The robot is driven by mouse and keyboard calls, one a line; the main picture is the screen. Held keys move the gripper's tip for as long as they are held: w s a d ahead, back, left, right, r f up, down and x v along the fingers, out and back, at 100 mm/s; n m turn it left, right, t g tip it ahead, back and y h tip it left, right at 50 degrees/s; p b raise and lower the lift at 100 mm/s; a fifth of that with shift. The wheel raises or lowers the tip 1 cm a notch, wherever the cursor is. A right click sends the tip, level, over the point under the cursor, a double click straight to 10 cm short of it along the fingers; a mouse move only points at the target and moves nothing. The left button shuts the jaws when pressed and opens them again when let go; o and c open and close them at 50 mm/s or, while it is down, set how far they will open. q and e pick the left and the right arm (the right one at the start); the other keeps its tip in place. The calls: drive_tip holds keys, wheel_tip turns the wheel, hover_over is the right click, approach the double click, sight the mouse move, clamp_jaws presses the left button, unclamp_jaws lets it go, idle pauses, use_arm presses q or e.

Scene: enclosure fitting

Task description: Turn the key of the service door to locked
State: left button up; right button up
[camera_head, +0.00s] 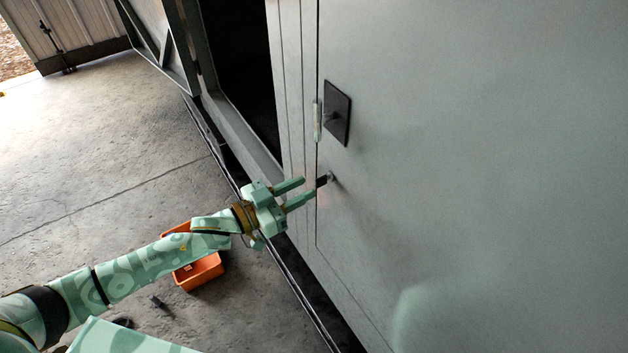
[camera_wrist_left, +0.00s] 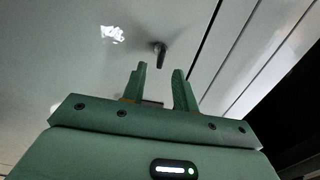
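The service door (camera_head: 470,150) is a large grey-green panel filling the right of the head view. The key (camera_head: 323,181) is a small dark piece standing out from a round lock (camera_head: 332,177) below the door's handle plate. It also shows in the left wrist view as a dark key (camera_wrist_left: 161,56), just beyond the fingertips. My left gripper (camera_head: 308,188) is open, its two fingers pointing at the key; it also shows in the wrist view (camera_wrist_left: 159,68). The fingers look empty; whether a tip touches the key I cannot tell. My right gripper is not in view.
A dark handle plate (camera_head: 338,112) sits on the door above the key. A dark opening (camera_head: 238,70) lies left of the door. An orange bin (camera_head: 199,271) stands on the concrete floor under my left arm. Small dark items lie near it.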

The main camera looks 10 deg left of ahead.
sight(321, 182)
use_arm(q)
drive_tip(key=x, duration=0.4)
clamp_jaws()
